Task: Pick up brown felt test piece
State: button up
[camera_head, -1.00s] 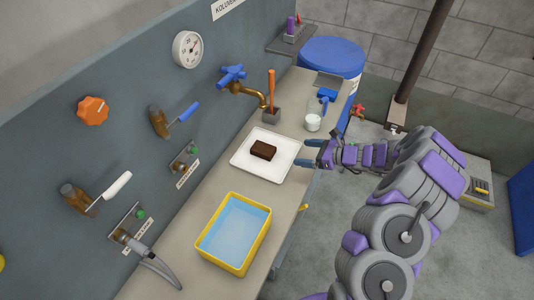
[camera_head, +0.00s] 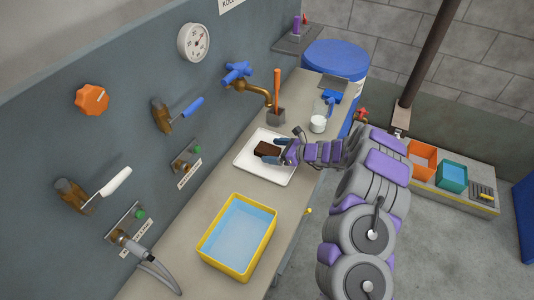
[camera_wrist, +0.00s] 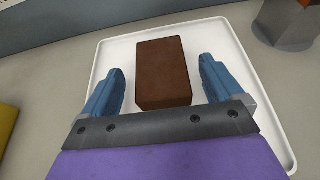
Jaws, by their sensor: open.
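The brown felt test piece (camera_head: 267,149) is a dark brown block lying on a white tray (camera_head: 262,168) on the bench. In the wrist view the brown felt test piece (camera_wrist: 163,72) lies between and ahead of my two blue fingers, its near end level with them. My gripper (camera_head: 276,151) reaches over the tray from the right in the head view. In the wrist view my gripper (camera_wrist: 160,90) is open, with a gap visible between each finger and the block. The white tray (camera_wrist: 110,52) extends around the block on all sides.
A yellow basin of blue liquid (camera_head: 270,237) stands nearer on the bench. A wall panel (camera_head: 140,60) with taps and valves runs along the left.

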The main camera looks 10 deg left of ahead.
jog(key=x, duration=0.3)
jog(key=shift+d+f+b, duration=0.1)
jog(key=shift+d+b, duration=0.05)
jog(key=shift+b, duration=0.15)
jog(key=shift+d, duration=0.1)
jog(key=c, duration=1.1)
jog(key=shift+c, duration=0.2)
